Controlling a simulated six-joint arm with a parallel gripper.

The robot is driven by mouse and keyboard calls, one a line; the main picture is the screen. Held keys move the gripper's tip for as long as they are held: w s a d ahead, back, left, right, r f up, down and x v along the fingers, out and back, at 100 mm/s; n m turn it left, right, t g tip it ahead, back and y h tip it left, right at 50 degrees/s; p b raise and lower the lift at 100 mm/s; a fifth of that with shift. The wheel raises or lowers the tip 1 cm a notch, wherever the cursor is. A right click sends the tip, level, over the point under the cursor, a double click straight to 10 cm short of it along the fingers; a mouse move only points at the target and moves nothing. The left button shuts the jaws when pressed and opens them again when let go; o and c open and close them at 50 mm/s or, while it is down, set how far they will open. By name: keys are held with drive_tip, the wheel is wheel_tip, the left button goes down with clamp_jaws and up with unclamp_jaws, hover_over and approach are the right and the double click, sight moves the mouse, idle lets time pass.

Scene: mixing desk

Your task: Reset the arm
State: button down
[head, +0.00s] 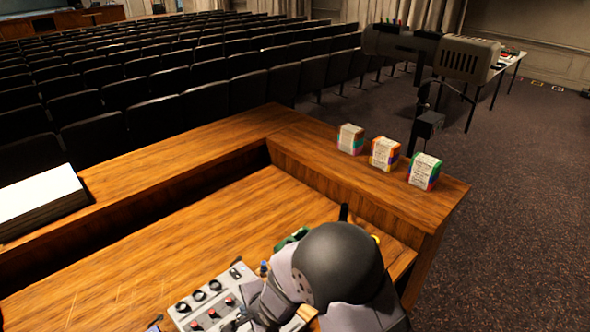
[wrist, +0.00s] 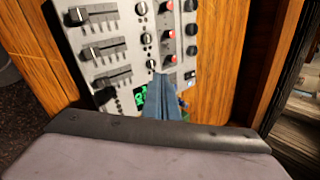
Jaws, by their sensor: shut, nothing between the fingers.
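The grey mixing panel (head: 207,303) lies on the wooden desk at the bottom of the head view, partly hidden by my arm. In the wrist view the mixing panel (wrist: 118,50) shows sliders, black and white knobs, red-capped knobs and a small green-lit display. My gripper (wrist: 161,80) is shut and empty, its blue-grey fingers together over the lower part of the panel. I cannot tell whether the fingertips touch it. In the head view my arm's dark rounded joint hides much of the gripper and part of the desk.
Three colourful boxes, left (head: 350,139), middle (head: 385,153) and right (head: 423,171), stand on the raised wooden ledge (head: 300,146). A stack of white paper (head: 38,200) lies at left. A spotlight (head: 432,52) stands behind the ledge. The desk's middle left is clear.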

drive_tip(key=s+d+r+n+g+h+b, duration=0.1)
drive_tip(key=s+d+r+n+h, duration=0.15)
drive_tip(key=d, duration=0.75)
drive_tip(key=s+d+r+n+g+h+b, duration=0.15)
drive_tip(key=d+n, duration=0.25)
drive_tip(key=d, duration=0.5)
drive_tip(key=s+d+r+n+g, duration=0.2)
drive_tip(key=s+d+n, duration=0.3)
drive_tip(key=s+d, duration=0.4)
drive_tip(key=s+g, duration=0.1)
drive_tip(key=s, duration=0.3)
drive_tip(key=shift+s+d+r+n+h, duration=0.15)
drive_tip(key=shift+s+d+n+h, duration=0.05)
drive_tip(key=shift+n+h, duration=0.15)
